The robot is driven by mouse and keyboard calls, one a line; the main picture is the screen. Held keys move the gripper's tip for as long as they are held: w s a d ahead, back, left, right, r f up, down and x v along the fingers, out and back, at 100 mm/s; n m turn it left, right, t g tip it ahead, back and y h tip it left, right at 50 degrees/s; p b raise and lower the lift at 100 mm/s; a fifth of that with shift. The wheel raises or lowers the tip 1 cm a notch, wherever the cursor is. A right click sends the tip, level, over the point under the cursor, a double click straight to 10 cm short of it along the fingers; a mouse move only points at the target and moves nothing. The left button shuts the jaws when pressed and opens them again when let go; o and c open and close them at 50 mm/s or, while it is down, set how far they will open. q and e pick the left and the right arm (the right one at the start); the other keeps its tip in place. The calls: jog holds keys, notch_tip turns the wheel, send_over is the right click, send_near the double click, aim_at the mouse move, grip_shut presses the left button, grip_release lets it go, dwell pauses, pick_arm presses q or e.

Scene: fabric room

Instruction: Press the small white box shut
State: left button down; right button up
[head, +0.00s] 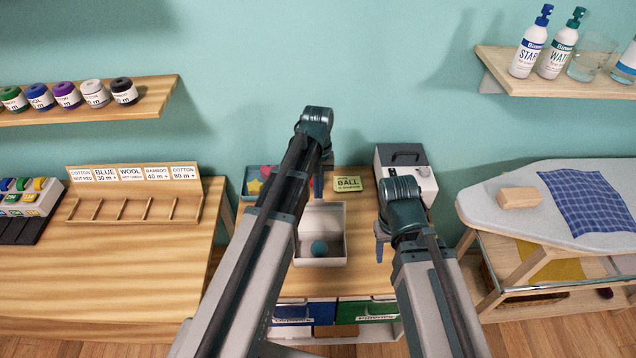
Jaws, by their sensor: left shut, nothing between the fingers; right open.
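The small white box (336,261) stands open on the wooden table between my two arms. Its lid (322,217) is raised at the back. A teal ball (319,248) lies inside the box. My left gripper (318,190) is shut and empty, pointing down behind the box near the top of the raised lid; I cannot tell whether it touches the lid. My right gripper (380,250) is open to the right of the box, mostly hidden by its own arm.
A green card reading "BALL" (347,184) stands behind the box. A tray of coloured pieces (251,186) is at the back left, partly behind my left arm. A grey-white machine (411,168) stands at the back right. An ironing board (490,205) is further right.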

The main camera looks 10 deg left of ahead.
pick_arm(q)
jog(key=shift+s, duration=0.1)
dwell(0.3)
jog(key=shift+s+d+r+t, duration=0.15)
jog(key=shift+s+r+t, duration=0.05)
jog(key=shift+s+t, duration=0.2)
